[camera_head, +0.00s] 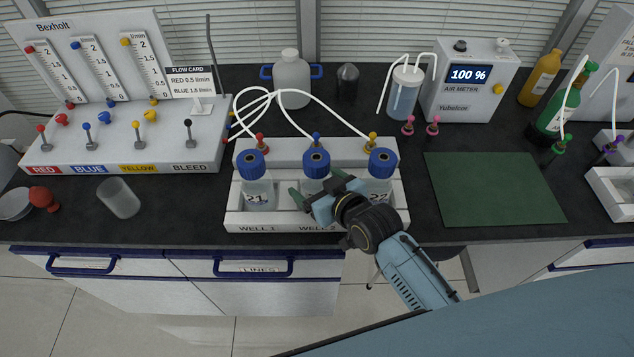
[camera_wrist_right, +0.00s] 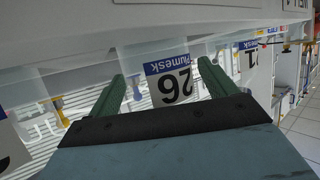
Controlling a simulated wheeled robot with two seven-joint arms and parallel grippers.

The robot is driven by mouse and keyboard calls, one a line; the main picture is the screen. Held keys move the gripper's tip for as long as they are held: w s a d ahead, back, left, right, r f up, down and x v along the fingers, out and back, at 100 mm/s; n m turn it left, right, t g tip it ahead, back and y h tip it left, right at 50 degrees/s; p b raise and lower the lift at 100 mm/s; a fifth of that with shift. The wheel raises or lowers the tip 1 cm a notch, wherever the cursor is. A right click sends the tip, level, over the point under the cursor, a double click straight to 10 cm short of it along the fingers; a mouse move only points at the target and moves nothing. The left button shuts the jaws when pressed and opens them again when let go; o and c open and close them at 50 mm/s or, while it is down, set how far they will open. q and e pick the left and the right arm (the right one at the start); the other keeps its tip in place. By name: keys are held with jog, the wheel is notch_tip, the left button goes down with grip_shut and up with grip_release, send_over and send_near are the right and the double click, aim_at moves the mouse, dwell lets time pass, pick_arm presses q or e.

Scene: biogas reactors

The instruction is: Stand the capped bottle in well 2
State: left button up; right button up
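The white rack (camera_head: 240,222) has a row of wells marked WELL 1 and WELL 2 on its front, with a third at right. A blue-capped bottle (camera_head: 316,162) stands upright in the middle well; my right gripper hides its lower front. It reads 26 in the wrist view (camera_wrist_right: 172,85), which is upside down. Bottle 21 (camera_head: 257,190) stands in well 1 and bottle 22 (camera_head: 379,185) in the right-hand well. My right gripper (camera_head: 318,187) is open at the front of the middle bottle, one finger to each side with gaps showing. My left gripper is out of view.
White tubes run to red, blue and yellow fittings behind the rack. A flow panel (camera_head: 120,150) and a clear cup (camera_head: 118,198) are at left. A green mat (camera_head: 495,190) lies bare at right, below the air meter (camera_head: 470,85).

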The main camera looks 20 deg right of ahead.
jog(key=shift+r, duration=0.2)
jog(key=p+v, duration=0.1)
jog(key=v, duration=1.1)
